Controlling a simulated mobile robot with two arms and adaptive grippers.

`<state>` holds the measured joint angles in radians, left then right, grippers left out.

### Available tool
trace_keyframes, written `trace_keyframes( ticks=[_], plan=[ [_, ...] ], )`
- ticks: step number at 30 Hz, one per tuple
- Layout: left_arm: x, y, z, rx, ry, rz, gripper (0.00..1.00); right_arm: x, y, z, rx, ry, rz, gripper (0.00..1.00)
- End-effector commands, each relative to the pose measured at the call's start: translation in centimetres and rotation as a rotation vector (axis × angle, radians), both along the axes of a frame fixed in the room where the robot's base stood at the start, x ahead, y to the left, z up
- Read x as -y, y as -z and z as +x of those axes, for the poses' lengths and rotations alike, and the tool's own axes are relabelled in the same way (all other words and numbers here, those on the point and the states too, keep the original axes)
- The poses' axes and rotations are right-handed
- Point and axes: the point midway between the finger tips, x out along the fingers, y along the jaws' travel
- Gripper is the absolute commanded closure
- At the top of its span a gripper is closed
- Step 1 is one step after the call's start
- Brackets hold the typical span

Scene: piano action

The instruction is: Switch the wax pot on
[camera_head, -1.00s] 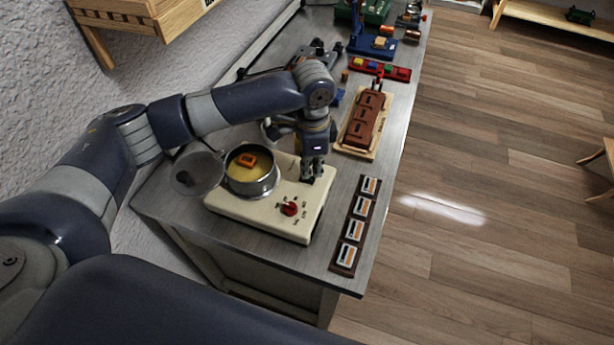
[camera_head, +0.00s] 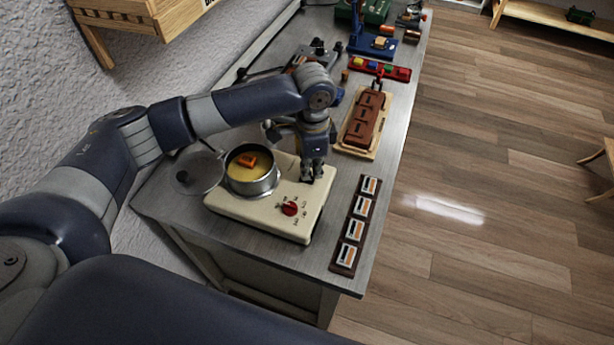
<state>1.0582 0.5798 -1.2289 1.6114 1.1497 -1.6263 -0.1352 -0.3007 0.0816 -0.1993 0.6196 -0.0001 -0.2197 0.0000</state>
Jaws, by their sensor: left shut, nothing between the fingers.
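The wax pot (camera_head: 253,182) is a metal pot of yellow wax with an orange block in it. It sits on a cream heater base (camera_head: 250,209) at the near end of the bench. A red knob (camera_head: 289,208) with small dark marks around it is on the base's top, right of the pot. My left gripper (camera_head: 311,179) is shut and empty, pointing down at the base's right part, just behind the knob. I cannot tell whether its tips touch the base. My right gripper is not in view.
A round grey lid (camera_head: 199,172) is left of the pot. A dark strip with several labelled tiles (camera_head: 355,226) lies along the bench's right edge. Behind are a brown mould on a wooden board (camera_head: 357,146) and a red rack of coloured blocks (camera_head: 380,69).

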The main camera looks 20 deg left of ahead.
Motion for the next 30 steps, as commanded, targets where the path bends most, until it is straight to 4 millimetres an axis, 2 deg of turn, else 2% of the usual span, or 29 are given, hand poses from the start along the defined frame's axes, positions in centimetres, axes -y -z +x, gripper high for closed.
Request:
trace_keyframes(
  ticks=[30],
  plan=[
    [0.0, 1.6, 0.0, 0.0, 0.0, 0.001, 1.0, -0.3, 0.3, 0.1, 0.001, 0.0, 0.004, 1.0]
  ],
)
